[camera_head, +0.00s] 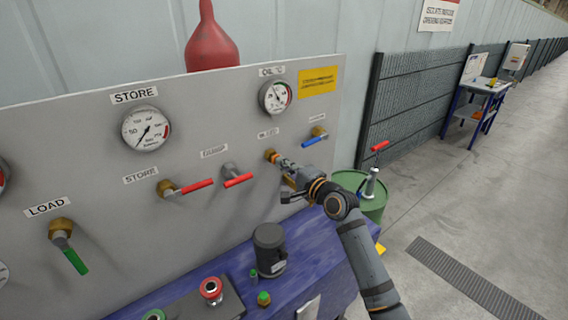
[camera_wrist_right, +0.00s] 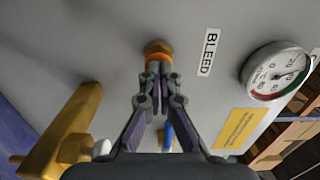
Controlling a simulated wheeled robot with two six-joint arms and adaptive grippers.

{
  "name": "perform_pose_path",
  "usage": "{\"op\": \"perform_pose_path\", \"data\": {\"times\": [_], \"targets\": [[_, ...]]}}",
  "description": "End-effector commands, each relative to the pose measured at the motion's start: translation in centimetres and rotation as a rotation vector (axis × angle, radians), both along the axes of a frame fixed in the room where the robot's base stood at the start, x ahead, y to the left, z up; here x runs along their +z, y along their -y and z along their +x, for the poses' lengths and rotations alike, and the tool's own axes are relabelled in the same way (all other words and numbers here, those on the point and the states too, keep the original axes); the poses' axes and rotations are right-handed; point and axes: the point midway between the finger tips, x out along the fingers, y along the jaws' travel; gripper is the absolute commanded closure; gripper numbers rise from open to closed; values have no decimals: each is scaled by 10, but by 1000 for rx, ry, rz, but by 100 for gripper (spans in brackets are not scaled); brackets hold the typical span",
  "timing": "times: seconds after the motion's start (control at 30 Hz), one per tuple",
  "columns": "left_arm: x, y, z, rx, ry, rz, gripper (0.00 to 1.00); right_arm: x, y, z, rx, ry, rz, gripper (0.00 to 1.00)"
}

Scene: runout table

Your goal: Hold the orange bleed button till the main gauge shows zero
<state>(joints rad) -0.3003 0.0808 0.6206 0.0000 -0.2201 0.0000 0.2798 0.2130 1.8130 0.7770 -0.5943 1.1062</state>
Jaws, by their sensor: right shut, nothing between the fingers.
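The orange bleed button (camera_wrist_right: 158,60) sits on a brass fitting beside the BLEED label (camera_wrist_right: 209,52) in the right wrist view. In the head view the brass bleed fitting (camera_head: 270,155) is partly covered by my gripper. My right gripper (camera_wrist_right: 158,71) is shut and empty, its fingertips at the button's face. They seem to touch it; how far it is pressed I cannot tell. In the head view the right gripper (camera_head: 283,163) points at the panel. The STORE gauge (camera_head: 147,129) has its needle pointing down-left. No gauge in view is readably labelled main. My left gripper is out of view.
Red-handled valves (camera_head: 196,187) stick out left of my gripper, and a blue-handled valve (camera_head: 313,141) is close on its right. The OIL gauge (camera_head: 275,97) is above. A dark cylinder (camera_head: 269,248) stands on the blue bench below. A green drum (camera_head: 372,205) stands behind my arm.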

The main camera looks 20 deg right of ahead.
Motion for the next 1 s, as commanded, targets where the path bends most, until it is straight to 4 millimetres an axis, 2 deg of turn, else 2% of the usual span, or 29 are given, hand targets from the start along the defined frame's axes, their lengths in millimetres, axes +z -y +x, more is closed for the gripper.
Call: {"op": "perform_pose_path", "data": {"times": [0.27,0.5,1.0], "targets": [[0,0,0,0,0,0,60,0,0,1,-1,0,0,100],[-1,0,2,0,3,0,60,0,-7,21,-1,0,2,100],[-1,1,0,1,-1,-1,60,3,-7,21,-2,7,1,100]]}}
